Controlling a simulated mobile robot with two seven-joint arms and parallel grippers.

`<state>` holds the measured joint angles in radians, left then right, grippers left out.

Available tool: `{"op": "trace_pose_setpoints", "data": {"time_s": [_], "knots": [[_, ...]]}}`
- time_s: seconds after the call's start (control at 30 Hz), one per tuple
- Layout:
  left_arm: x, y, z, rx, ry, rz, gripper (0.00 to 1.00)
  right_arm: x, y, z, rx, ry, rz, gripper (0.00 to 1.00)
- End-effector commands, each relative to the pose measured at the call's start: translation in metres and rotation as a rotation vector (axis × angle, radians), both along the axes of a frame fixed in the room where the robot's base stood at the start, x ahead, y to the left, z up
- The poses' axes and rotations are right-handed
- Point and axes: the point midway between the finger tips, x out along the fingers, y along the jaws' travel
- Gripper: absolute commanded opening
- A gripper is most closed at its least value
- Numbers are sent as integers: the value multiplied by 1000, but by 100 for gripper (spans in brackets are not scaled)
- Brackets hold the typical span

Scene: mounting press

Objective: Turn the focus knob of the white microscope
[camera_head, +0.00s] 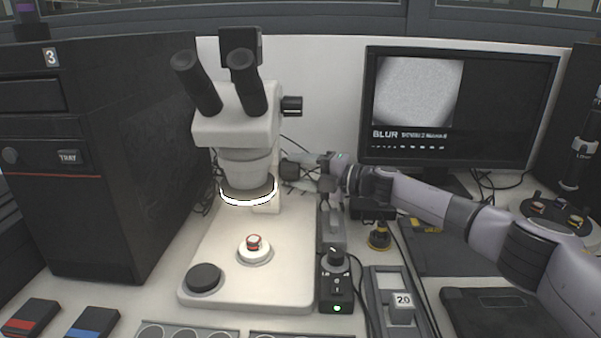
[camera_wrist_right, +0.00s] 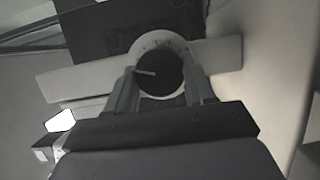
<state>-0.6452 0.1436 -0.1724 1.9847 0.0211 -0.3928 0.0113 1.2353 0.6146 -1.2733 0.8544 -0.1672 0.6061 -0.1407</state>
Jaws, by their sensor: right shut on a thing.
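The white microscope (camera_head: 238,130) stands left of centre in the head view, its ring light lit above a small red-and-white sample (camera_head: 254,242) on its base. My right gripper (camera_head: 294,173) reaches in from the right to the side of the microscope's column. In the right wrist view, a round black focus knob (camera_wrist_right: 159,74) with a white line mark sits between the two fingers of my right gripper (camera_wrist_right: 161,88), which is shut on it. The white line points left. In the head view the knob is largely covered by the gripper. My left gripper is not in view.
A monitor (camera_head: 510,110) at the back right shows a grainy grey picture and the word BLUR. A black cabinet (camera_head: 110,150) stands on the left. A small control box (camera_head: 337,285) with a dial and green light stands beside the microscope base, below my right arm.

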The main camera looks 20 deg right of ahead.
Motion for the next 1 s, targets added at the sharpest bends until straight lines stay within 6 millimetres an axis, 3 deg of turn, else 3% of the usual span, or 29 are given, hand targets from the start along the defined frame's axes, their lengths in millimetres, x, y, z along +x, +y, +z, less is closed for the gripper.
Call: {"op": "trace_pose_setpoints", "data": {"time_s": [0.13, 0.17, 0.23, 0.63, 1.0], "knots": [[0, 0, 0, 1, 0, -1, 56, 0, -1, 0, -3, 0, -3, 23], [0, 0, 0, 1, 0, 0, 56, 0, -1, 0, -3, 0, -3, 57], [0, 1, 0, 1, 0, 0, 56, 0, -1, 0, -2, 1, -3, 79], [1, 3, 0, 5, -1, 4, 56, -3, -5, 0, 0, 1, -2, 79], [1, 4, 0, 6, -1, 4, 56, -34, -38, 1, -2, 2, -3, 79]]}}
